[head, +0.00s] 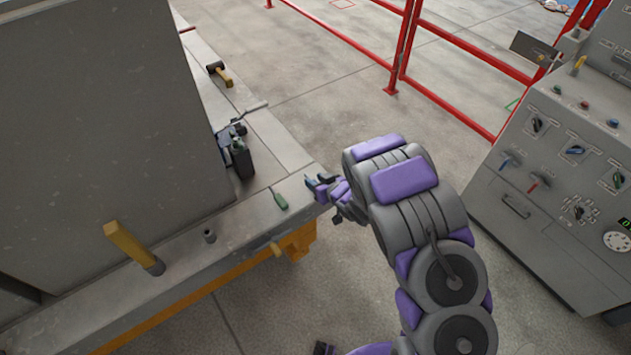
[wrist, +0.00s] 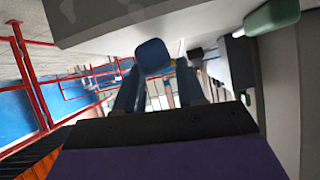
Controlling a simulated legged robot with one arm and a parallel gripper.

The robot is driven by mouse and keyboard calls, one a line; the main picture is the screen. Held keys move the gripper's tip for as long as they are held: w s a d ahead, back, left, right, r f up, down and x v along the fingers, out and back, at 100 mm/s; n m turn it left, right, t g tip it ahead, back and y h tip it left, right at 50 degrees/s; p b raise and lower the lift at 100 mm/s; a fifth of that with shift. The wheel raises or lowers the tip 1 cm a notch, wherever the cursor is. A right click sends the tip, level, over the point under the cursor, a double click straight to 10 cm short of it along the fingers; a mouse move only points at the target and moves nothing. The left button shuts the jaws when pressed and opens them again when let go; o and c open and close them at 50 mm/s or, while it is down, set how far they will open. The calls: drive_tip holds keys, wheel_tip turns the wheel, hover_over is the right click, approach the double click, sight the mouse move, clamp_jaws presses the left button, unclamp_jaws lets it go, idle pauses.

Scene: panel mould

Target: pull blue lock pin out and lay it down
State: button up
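The blue lock pin's head (wrist: 152,56) shows in the wrist view as a rounded blue block, at the fingertips and between them. Its shaft is hidden. My gripper (head: 316,183) is at the near right corner of the grey mould table (head: 235,222). In the wrist view my gripper (wrist: 158,72) has its two dark blue fingers apart, with a gap beside the pin's head on the right. Contact with the left finger cannot be told. In the head view the pin is too small to tell from the fingers.
A green-handled tool (head: 279,199) lies beside my gripper. A black clamp (head: 238,157), a mallet (head: 221,75), a short grey cylinder (head: 209,236) and a yellow handle (head: 130,246) are along the tall panel (head: 95,110). A control cabinet (head: 545,220) stands right. Bare tabletop shows near the corner.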

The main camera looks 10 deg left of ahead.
drive_tip(key=shift+o, duration=1.8)
drive_tip(key=shift+a, duration=0.15)
drive_tip(key=p+v, duration=0.5)
drive_tip(key=v, duration=1.2)
drive_tip(key=shift+p, duration=0.3)
drive_tip(key=shift+s, duration=0.1)
